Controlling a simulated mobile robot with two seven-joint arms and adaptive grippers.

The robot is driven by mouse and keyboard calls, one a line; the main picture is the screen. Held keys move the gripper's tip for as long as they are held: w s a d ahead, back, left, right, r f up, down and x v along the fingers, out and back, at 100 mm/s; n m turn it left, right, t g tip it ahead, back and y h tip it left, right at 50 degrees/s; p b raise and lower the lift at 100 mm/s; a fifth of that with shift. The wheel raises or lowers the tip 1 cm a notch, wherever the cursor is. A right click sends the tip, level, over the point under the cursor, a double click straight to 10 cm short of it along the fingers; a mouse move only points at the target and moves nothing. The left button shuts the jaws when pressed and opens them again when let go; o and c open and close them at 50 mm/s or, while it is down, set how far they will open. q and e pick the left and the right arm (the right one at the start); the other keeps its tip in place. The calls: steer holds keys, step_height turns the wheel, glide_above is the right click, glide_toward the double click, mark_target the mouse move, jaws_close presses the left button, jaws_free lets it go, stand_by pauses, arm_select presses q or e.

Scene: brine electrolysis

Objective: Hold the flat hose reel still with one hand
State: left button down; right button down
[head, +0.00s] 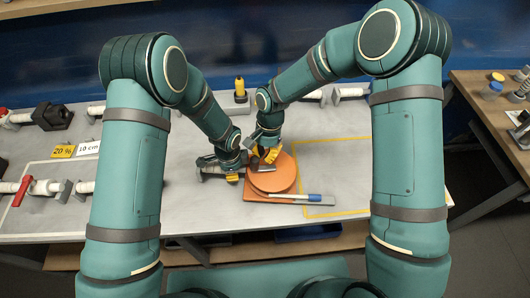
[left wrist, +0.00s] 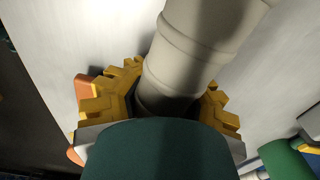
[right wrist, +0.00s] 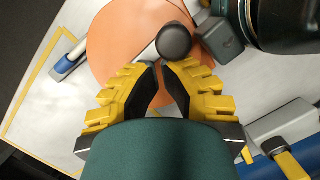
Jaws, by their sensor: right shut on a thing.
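The flat hose reel (head: 283,172) is an orange disc on a flat orange base on the grey table. My right gripper (head: 266,154) is over its far edge; in the right wrist view its yellow fingers (right wrist: 158,65) are close together over the orange disc (right wrist: 120,55), shut on part of the reel. The exact grip point is hidden. A dark round knob (right wrist: 174,41) shows just beyond the fingertips. My left gripper (head: 232,172) is left of the reel. In the left wrist view its fingers (left wrist: 168,85) straddle a pale ribbed cylinder (left wrist: 205,40); contact is unclear.
A blue-and-silver marker (head: 295,196) lies in front of the disc. A yellow-taped rectangle (head: 335,140) marks free table to the right. Pale pipe fittings (head: 45,187) and yellow and white cards (head: 63,151) are at left. A yellow-topped item (head: 240,88) stands at the back.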

steer(key=shift+s+a+n+h, duration=0.1)
steer(key=shift+s+n+h, duration=0.15)
steer(key=shift+n, duration=0.6)
steer(key=shift+s+a+n+h, duration=0.15)
steer(key=shift+s+n, duration=0.1)
steer(key=shift+n, duration=0.6)
steer(key=shift+s+n+h, duration=0.15)
steer(key=shift+s+n, duration=0.05)
steer(key=shift+n, duration=0.55)
steer(key=shift+s+n+h, duration=0.15)
steer(key=shift+n, duration=0.6)
steer(key=shift+s+d+n+h, duration=0.1)
steer(key=shift+s+n+h, duration=0.2)
steer(key=shift+n, duration=0.85)
steer(key=shift+s+d+n+h, duration=0.1)
steer(key=shift+s+n+h, duration=0.15)
steer(key=shift+n, duration=0.9)
